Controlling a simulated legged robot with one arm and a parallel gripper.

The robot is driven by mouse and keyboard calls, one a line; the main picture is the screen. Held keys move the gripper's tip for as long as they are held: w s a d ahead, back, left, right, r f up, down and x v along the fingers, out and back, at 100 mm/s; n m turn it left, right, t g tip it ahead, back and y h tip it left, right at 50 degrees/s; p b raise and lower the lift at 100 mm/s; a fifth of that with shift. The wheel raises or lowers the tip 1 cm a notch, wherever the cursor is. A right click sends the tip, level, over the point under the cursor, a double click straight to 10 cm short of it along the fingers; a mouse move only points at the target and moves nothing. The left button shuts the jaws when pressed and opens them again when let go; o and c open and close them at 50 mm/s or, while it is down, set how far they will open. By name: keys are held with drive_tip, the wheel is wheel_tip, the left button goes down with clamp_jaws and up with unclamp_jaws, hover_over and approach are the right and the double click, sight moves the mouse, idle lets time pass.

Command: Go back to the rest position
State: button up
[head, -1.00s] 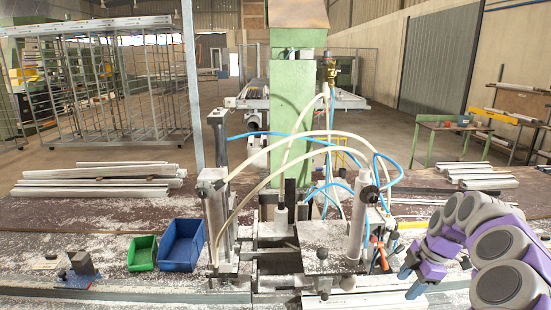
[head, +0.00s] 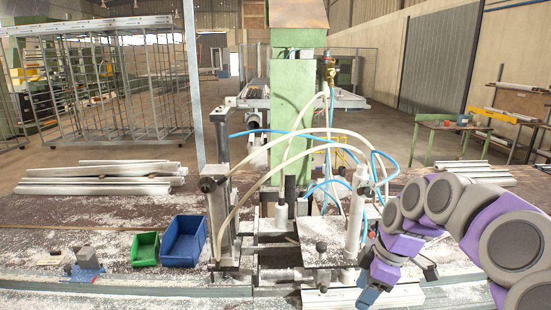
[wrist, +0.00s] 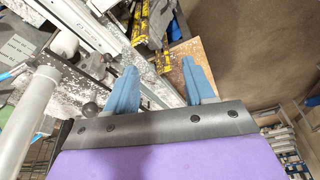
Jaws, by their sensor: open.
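My gripper (wrist: 160,88) shows in the wrist view with its two blue fingers spread apart and nothing between them. In the head view my gripper (head: 367,296) is low at the right of the clamp bench, just right of the right clamp post (head: 356,215). Its fingertips point down, and the far finger is partly hidden by the wrist. In the wrist view a grey cylinder (wrist: 25,120) and a black ball knob (wrist: 91,109) lie to the left of the fingers, apart from them.
A clamp post (head: 217,220) stands left, with white and blue hoses arching across. A green bin (head: 145,250) and a blue bin (head: 183,242) sit left on the bench. White profiles (head: 100,178) lie behind. Open floor lies beyond the bench.

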drive_tip(key=s+a+r+m, duration=0.1)
drive_tip(key=s+a+m, duration=0.1)
drive_tip(key=s+a, duration=0.4)
drive_tip(key=s+f+m+g+h, duration=0.1)
drive_tip(key=s+m, duration=0.3)
drive_tip(key=s, duration=0.4)
drive_tip(key=s+f+m+h, duration=0.1)
drive_tip(key=s+f+m, duration=0.2)
drive_tip(key=s, duration=0.5)
drive_tip(key=s+f+m+g+h, duration=0.1)
drive_tip(key=s+f+m, duration=0.2)
drive_tip(key=s, duration=0.6)
drive_tip(key=m, duration=0.2)
drive_tip(key=shift+m+g, duration=0.3)
drive_tip(key=shift+d+f, duration=0.1)
